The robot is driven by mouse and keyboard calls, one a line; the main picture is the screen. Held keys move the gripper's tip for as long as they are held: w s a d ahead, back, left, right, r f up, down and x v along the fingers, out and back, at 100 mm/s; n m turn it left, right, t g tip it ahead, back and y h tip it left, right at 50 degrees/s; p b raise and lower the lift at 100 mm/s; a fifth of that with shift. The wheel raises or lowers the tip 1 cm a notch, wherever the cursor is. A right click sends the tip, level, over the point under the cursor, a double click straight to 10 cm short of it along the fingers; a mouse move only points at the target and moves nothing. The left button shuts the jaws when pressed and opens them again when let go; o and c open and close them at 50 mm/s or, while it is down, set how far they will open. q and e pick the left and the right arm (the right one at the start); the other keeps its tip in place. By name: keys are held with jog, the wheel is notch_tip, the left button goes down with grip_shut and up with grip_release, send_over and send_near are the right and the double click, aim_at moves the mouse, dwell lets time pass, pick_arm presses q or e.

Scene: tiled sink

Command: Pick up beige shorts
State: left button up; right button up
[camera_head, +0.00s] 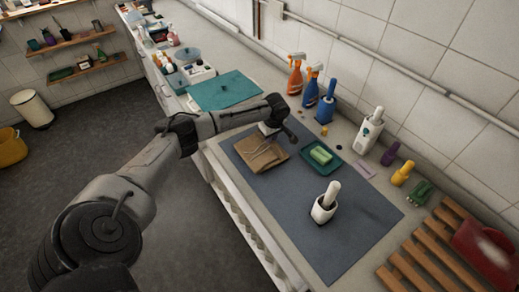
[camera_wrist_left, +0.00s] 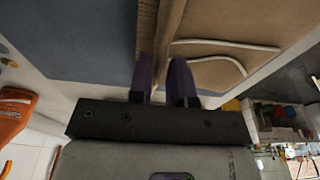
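The beige shorts (camera_head: 258,154) lie folded on the grey-blue mat at its far left part. In the left wrist view the shorts (camera_wrist_left: 225,62) fill the upper right, with pale cord-like lines across the cloth. My left gripper (camera_head: 268,130) is at the far edge of the shorts, partly hidden by its own wrist. In the left wrist view its two dark fingers (camera_wrist_left: 165,75) are close together, with a raised fold of beige cloth between them. The fold looks pinched. My right gripper is not in view.
On the mat (camera_head: 350,215), a green tray (camera_head: 334,162) holds a light green block, and a white pot with a brush (camera_head: 325,203) stands nearer. Spray bottles (camera_head: 296,76) line the wall. A wooden rack (camera_head: 425,262) is at right.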

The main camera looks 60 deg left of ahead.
pick_arm(q)
grip_shut()
jog(key=shift+r, duration=0.2)
